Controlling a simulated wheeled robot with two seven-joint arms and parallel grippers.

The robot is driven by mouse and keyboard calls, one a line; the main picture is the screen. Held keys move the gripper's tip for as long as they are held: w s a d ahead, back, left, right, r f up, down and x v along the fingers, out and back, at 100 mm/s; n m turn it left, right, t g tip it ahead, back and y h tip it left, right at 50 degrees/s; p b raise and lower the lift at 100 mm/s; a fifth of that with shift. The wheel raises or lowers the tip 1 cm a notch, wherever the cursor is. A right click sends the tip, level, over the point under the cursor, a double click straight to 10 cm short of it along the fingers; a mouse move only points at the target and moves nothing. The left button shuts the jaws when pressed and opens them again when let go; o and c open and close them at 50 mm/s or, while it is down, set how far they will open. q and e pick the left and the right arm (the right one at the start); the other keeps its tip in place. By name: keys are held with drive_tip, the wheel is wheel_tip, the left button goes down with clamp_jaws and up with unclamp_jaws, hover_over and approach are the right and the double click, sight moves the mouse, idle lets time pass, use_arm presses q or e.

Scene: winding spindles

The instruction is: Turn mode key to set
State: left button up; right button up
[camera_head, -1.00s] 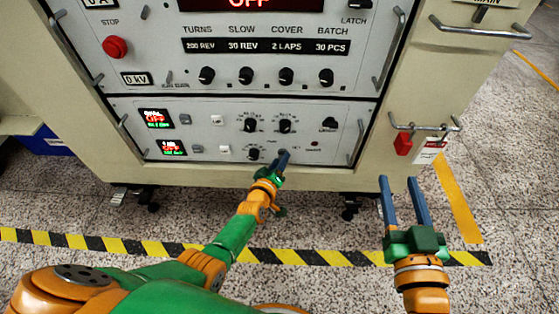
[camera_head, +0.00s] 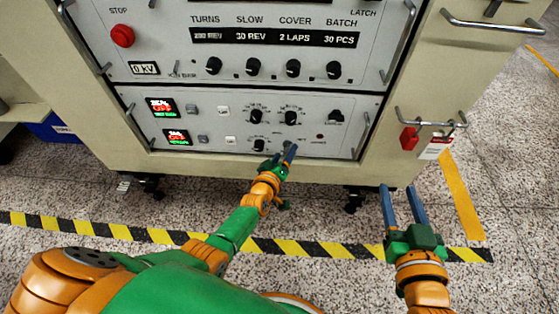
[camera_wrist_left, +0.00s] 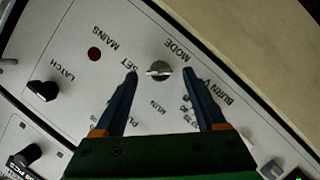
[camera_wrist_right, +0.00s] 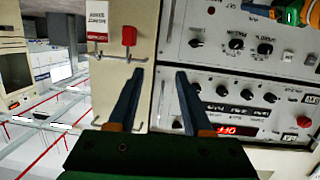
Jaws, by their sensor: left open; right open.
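The mode key (camera_wrist_left: 159,71) is a small silver round piece with a pale bar across it, on the light panel under the word MODE in the left wrist view. The words SET and RUN are printed around it. The bar lies nearly level in that view. My left gripper (camera_head: 287,155) is at the lower panel in the head view and partly hides the key there. In the left wrist view my left gripper (camera_wrist_left: 150,75) is open, with its fingertips on either side of the key; contact cannot be told.
Black knobs (camera_head: 291,118) sit just above my left gripper on the lower panel (camera_head: 215,97). A metal handle (camera_head: 362,135) stands out at its right edge. A red tag (camera_head: 409,139) hangs on a rail at the right. The floor in front is clear.

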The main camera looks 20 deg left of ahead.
use_arm(q)
drive_tip(key=shift+p+v, duration=0.7)
drive_tip(key=shift+v, duration=0.3)
drive_tip(key=p+v, duration=0.2)
drive_tip(key=v, duration=0.2)
drive_tip(key=shift+s+p, duration=0.25)
drive_tip(key=shift+p, duration=0.15)
use_arm(e)
drive_tip(key=s+d+f+g+h, duration=0.1)
drive_tip(key=s+d+f+g, duration=0.1)
drive_tip(key=s+f+g, duration=0.4)
drive_tip(key=s+d+f+g+h, duration=0.1)
drive_tip(key=s+d+f+g, duration=0.1)
drive_tip(key=s+f+g, duration=0.4)
wheel_tip(320, 180, down, 5)
drive_tip(key=shift+s+d+f+m+h, duration=0.1)
drive_tip(key=shift+s+d+m+h, duration=0.3)
drive_tip(key=shift+s, duration=0.8)
